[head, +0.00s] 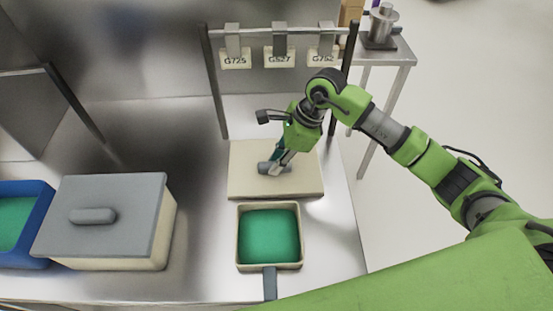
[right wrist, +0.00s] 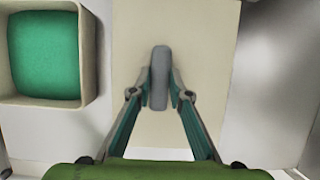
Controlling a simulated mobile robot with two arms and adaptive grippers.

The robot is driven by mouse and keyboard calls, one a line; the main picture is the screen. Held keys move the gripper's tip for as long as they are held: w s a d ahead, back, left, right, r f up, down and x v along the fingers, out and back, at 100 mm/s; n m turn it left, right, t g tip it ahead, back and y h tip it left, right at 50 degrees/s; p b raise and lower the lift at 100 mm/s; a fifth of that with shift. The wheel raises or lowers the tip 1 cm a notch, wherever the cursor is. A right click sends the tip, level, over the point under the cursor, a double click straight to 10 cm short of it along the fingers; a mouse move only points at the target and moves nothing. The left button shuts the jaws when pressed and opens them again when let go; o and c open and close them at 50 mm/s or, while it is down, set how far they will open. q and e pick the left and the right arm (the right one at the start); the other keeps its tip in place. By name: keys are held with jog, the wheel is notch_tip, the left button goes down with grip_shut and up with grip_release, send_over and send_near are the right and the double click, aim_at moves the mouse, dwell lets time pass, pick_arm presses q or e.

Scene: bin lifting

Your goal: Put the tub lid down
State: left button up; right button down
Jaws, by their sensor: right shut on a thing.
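The tub lid (head: 303,182) is a flat cream slab with a grey bar handle (right wrist: 160,78) on top. It is over the metal table, just behind the open tub (head: 240,232); I cannot tell whether it touches the table. The tub is cream, square, filled with green, and has a grey handle (head: 270,283) at its front. My right gripper (head: 276,165) is shut on the lid's handle, with one finger on each side in the right wrist view (right wrist: 160,88). My left gripper is not in view.
A cream bin (head: 115,258) with a grey lid (head: 120,195) stands at left, beside a blue bin (head: 40,225) with green inside. A rack (head: 280,32) with hanging labelled tags stands behind. A side table (head: 395,52) is at the back right. Bare metal lies left of the lid.

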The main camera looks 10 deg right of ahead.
jog(key=c, duration=1.9)
grip_release()
jog(key=shift+f, duration=0.1)
jog(key=shift+d+r, duration=0.1)
jog(key=shift+r, duration=0.25)
jog(key=b+v, duration=0.1)
jog(key=v, duration=1)
jog(key=shift+r+b, duration=0.25)
jog(key=shift+b, duration=0.1)
jog(key=shift+s+d+f, duration=0.1)
jog(key=shift+s, duration=0.05)
